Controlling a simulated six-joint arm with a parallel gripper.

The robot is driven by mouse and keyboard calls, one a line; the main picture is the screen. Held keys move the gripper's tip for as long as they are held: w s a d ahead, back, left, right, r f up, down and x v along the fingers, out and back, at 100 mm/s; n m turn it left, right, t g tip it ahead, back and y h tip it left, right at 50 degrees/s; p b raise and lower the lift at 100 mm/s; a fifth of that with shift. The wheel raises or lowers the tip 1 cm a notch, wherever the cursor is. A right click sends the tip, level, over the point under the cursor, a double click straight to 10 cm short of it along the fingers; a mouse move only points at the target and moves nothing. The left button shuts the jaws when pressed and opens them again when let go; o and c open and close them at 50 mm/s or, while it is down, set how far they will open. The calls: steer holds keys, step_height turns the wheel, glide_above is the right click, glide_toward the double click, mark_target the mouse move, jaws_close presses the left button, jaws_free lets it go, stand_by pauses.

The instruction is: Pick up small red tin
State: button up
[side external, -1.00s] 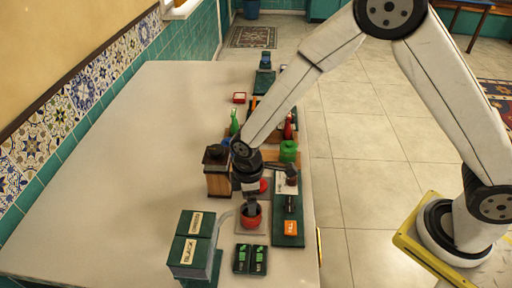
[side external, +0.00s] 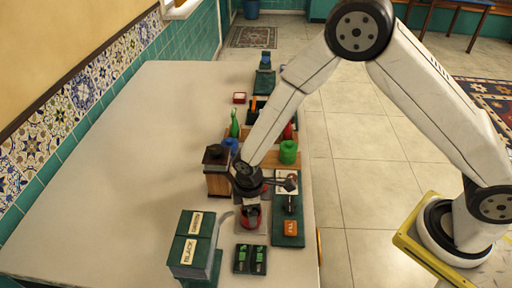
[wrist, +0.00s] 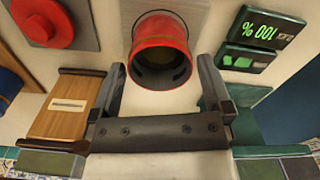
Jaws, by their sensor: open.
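The small red tin (wrist: 160,42) is open-topped with a dark inside. In the wrist view it lies between the tips of my open gripper (wrist: 162,68), one finger on each side; I cannot tell whether either touches it. In the side view the tin (side external: 251,222) stands on a pale mat (side external: 241,230) near the table's right edge. My gripper (side external: 250,202) is right above and around it there and hides its upper part.
A red lid (wrist: 44,22) lies on a grey square. Green boxes (side external: 194,245), two dark display blocks (side external: 250,260) and a green tray (side external: 288,239) surround the tin. The table's left side is clear.

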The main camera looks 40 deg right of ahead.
steer(key=shift+f, duration=1.3)
steer(key=c, duration=1.2)
steer(key=shift+c, duration=0.2)
steer(key=shift+r, duration=0.15)
steer(key=shift+r, duration=0.75)
steer(key=s+d+r, duration=0.2)
steer(key=s+r, duration=0.3)
steer(key=s, duration=0.1)
steer(key=s+d+r, duration=0.2)
steer(key=s+r, duration=0.4)
steer(key=s, duration=0.1)
steer(key=shift+s+d, duration=0.15)
steer(key=shift+d, duration=0.15)
